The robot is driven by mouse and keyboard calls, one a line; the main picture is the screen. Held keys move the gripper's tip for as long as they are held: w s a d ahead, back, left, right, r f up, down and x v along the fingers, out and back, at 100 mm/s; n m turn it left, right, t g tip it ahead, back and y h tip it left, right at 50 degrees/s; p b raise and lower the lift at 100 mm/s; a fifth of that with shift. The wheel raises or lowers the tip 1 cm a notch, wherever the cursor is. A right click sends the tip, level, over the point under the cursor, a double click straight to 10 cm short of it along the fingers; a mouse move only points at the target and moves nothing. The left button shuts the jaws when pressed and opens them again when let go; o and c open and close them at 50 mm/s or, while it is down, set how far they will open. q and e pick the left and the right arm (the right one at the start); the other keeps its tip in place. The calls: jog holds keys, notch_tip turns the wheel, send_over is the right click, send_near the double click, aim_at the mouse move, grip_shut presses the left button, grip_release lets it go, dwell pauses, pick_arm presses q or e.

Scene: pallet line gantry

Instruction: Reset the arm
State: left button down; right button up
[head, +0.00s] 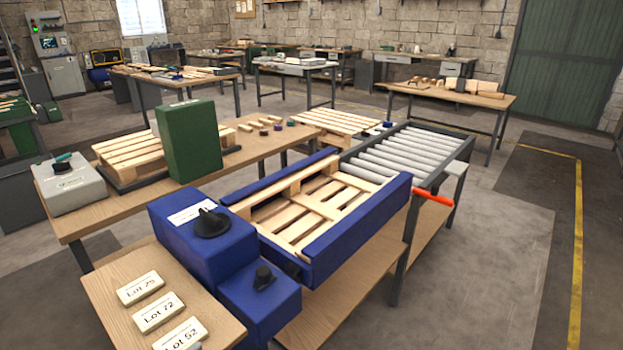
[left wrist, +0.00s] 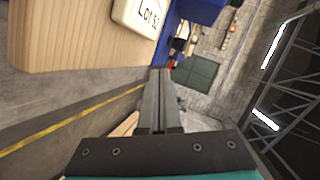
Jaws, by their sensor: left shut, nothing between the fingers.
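My left gripper (left wrist: 160,72) shows in the left wrist view, with its two grey fingers together and nothing between them. It is apart from the wooden table top (left wrist: 70,40) and the labelled white block "Lot 52" (left wrist: 138,17) near that table's edge. In the head view neither arm nor gripper shows. My right gripper is in neither view.
In the head view, white blocks (head: 140,288) lie on the near table. Beside it stand a blue box with a black knob (head: 180,235), a blue-framed pallet bay (head: 365,225), a roller conveyor (head: 385,160) and a green box (head: 188,140). The floor at right (head: 490,230) is clear.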

pick_arm(q)
jog(key=s+d+f+n+g+y, duration=0.1)
jog(key=s+d+n+g+y, duration=0.3)
jog(key=s+n, duration=0.5)
jog(key=s+d+f+n+g+y, duration=0.1)
jog(key=s+d+n+g+y, duration=0.1)
jog(key=s+n+g, duration=0.55)
jog(key=s+f, duration=0.3)
jog(key=f, duration=1.8)
jog(key=s+a+f, duration=0.2)
jog(key=s+f, duration=1.2)
jog(key=s, duration=0.1)
jog(key=shift+s+a+f, duration=0.2)
jog(key=shift+s+a, duration=0.15)
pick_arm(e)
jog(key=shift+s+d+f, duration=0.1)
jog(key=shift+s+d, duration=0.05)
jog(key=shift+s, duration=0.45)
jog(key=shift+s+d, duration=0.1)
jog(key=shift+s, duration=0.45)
